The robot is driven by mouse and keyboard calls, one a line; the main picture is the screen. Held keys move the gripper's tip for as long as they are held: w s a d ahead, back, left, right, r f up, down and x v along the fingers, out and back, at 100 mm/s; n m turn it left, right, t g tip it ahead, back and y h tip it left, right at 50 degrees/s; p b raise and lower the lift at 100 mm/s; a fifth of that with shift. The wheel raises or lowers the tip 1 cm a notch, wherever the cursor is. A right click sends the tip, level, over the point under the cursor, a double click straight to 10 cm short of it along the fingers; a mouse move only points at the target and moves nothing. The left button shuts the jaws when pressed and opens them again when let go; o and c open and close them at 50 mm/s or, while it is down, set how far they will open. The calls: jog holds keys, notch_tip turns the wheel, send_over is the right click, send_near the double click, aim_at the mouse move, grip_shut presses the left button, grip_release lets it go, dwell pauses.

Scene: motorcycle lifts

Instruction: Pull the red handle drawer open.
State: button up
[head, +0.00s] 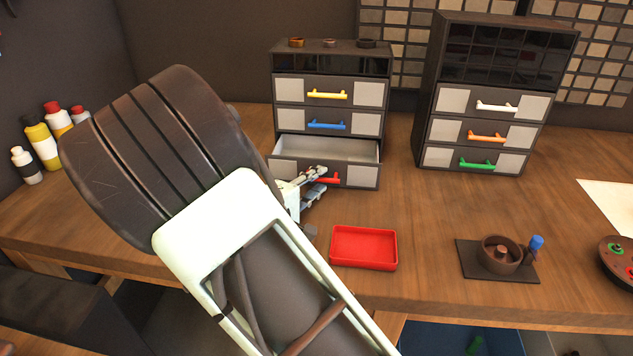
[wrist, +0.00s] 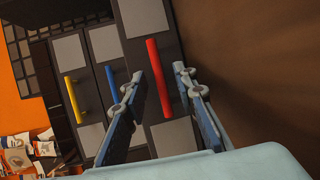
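The red handle (head: 327,179) is on the front of the bottom drawer (head: 358,174) of the left cabinet. That drawer stands partly out, and its pale, empty-looking inside shows from above. My gripper (head: 318,181) is at the handle's left part and hides some of it in the head view. In the wrist view, the red handle (wrist: 159,78) lies between the two blue-grey fingers of my gripper (wrist: 160,88). The fingers are apart, with visible gaps to the handle on both sides. Nothing is gripped.
Yellow (head: 327,94) and blue (head: 326,124) handles are on closed drawers above. A second cabinet (head: 487,131) stands to the right. A red tray (head: 363,248) lies on the bench in front of the drawer. Bottles (head: 43,146) stand at the far left.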

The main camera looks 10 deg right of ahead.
jog(key=v, duration=1.2)
